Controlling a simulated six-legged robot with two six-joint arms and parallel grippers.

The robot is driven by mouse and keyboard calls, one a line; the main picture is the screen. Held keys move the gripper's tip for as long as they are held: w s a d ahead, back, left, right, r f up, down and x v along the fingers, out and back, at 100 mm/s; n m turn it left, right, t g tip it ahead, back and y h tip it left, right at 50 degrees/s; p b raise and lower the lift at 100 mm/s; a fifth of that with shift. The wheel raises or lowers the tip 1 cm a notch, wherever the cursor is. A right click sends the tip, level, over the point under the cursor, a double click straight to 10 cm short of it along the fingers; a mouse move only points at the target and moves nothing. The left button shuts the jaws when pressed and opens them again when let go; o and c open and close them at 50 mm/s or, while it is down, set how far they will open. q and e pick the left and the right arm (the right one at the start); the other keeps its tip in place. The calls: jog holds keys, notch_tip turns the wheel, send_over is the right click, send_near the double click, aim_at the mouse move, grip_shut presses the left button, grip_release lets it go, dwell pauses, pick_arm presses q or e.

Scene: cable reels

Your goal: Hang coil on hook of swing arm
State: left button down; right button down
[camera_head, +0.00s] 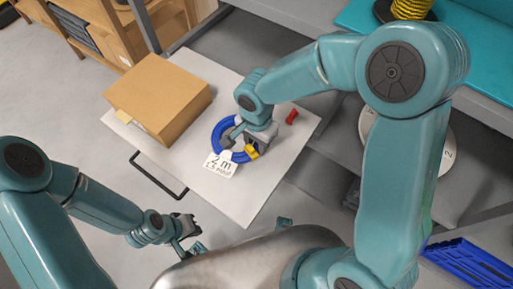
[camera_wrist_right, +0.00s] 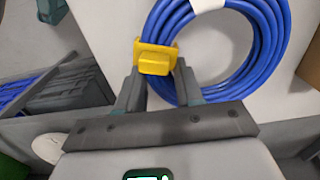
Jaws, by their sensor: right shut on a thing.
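The blue cable coil (camera_head: 216,134) is over the white cart top (camera_head: 262,187), with a white tag (camera_head: 221,165) that reads 2 m at its front. A yellow clip (camera_head: 251,152) sits on its right side. My right gripper (camera_wrist_right: 160,80) is shut on the yellow clip (camera_wrist_right: 157,57), with a finger on each side; the coil (camera_wrist_right: 276,35) loops up and right beyond it. I cannot tell whether the coil touches the top. My left gripper (camera_head: 190,238) is low, off the cart's front edge, apart from the coil; its opening is unclear. I see no swing arm or hook clearly.
A cardboard box (camera_head: 160,95) stands left of the coil. A small red object (camera_head: 291,117) lies right of it. A black handle (camera_head: 153,177) juts from the cart's left edge. A blue crate (camera_head: 468,262) is at lower right, and a yellow coil (camera_head: 411,8) is at top right.

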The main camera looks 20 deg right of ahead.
notch_tip(320, 180, down, 3)
jog(key=shift+b, duration=0.55)
jog(key=shift+f, duration=0.35)
jog(key=shift+r, duration=0.1)
jog(key=c, duration=0.7)
grip_release()
